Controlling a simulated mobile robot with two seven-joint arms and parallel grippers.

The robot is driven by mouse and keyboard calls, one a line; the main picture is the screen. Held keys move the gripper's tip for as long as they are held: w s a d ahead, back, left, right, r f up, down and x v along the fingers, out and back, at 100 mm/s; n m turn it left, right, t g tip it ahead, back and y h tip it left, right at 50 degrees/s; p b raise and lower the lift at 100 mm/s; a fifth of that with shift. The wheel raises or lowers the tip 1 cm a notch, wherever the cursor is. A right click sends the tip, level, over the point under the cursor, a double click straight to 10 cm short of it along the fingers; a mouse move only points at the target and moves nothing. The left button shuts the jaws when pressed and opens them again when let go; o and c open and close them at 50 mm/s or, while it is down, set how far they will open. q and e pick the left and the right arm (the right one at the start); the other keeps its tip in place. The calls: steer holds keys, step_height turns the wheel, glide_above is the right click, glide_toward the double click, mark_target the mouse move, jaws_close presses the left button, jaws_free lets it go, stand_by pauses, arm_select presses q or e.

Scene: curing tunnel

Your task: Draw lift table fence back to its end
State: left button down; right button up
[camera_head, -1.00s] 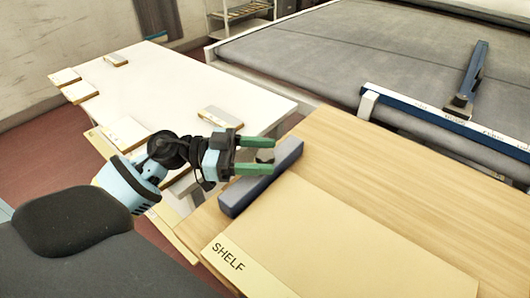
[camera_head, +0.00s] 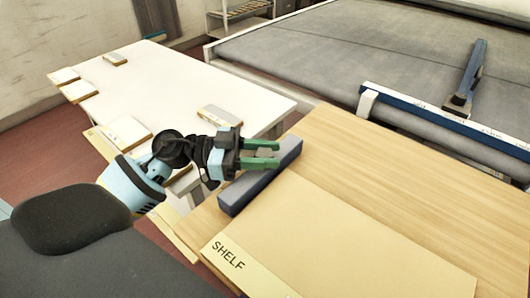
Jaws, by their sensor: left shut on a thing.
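The lift table (camera_head: 340,150) has a light wood top. The fence (camera_head: 236,198) is a blue-grey bar along the top's left edge, slanting from near front to far back. My left gripper (camera_head: 272,156) reaches in from the left, over the fence. Its green fingers are shut on the fence's small dark grip, which is mostly hidden between them. My right gripper is not in view.
A tan panel marked SHELF (camera_head: 350,245) lies on the near part of the wood top. A white table (camera_head: 165,85) with several small flat boards stands at the left. A large grey bed (camera_head: 340,50) with a blue-and-white rail (camera_head: 440,115) lies behind.

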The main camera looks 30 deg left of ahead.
arm_select(q)
steer(key=a, duration=0.4)
steer(key=shift+w+p, duration=0.3)
steer(key=shift+w, duration=0.05)
steer(key=c, duration=1.3)
jaws_free()
steer(key=shift+a, duration=0.1)
steer(key=o, duration=0.3)
steer(key=shift+a, duration=0.15)
steer(key=shift+o, duration=0.2)
steer(key=shift+s, duration=0.1)
